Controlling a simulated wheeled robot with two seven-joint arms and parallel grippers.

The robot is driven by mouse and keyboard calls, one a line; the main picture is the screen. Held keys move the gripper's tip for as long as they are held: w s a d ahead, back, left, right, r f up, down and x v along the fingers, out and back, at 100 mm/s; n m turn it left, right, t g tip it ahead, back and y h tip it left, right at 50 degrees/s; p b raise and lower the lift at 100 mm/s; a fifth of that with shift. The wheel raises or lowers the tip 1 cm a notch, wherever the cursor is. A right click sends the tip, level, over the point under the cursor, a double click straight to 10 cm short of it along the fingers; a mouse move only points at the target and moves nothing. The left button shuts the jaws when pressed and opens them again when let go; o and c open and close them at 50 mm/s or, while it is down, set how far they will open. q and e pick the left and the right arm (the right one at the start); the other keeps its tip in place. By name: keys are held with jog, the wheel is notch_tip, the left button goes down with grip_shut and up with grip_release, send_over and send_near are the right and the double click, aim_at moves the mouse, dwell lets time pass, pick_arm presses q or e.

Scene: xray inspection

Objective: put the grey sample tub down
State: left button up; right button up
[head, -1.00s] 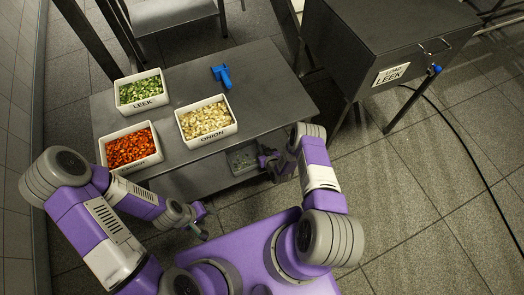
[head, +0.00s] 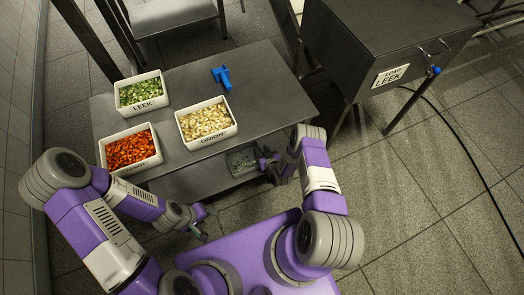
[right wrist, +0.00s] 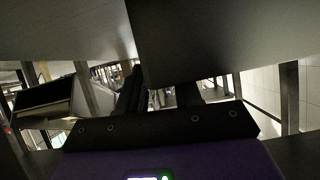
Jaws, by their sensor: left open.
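The grey sample tub (head: 241,161) is small and shows at the front edge of the table in the head view, below the onion bin. Small pale greenish bits show inside it. My right gripper (head: 267,162) is just to the right of the tub, at its side. I cannot tell whether its fingers grip the tub or only stand beside it. In the right wrist view, two dark fingers (right wrist: 160,95) point up the picture, with large grey surfaces above them; the tub is not clearly recognisable there. My left gripper (head: 203,224) is open and empty, low in front of the table.
On the grey table (head: 272,92) stand white bins of leek (head: 139,107), orange pieces (head: 156,163) and onion (head: 185,138). A blue tool (head: 221,76) lies behind them. The table's right part is clear. A dark cabinet (head: 365,45) labelled leek stands at the right.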

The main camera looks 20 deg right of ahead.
jog(key=p+v, duration=0.5)
jog(key=v, duration=0.6)
jog(key=s+a+r+m+g+y, duration=0.1)
jog(key=s+a+r+g+y, duration=0.1)
jog(key=s+a+r+g, duration=0.4)
jog(key=s+a+r+m+g+y, duration=0.1)
jog(key=s+a+r+g, duration=0.4)
jog(key=s+r, duration=0.3)
notch_tip(320, 180, up, 3)
jog(key=shift+s+a+r+g+y, duration=0.1)
jog(key=shift+s+a+g+y, duration=0.3)
jog(key=shift+a, duration=0.3)
jog(key=shift+r, duration=0.1)
notch_tip(320, 180, up, 4)
jog(key=p, duration=0.4)
jog(key=shift+w, duration=0.1)
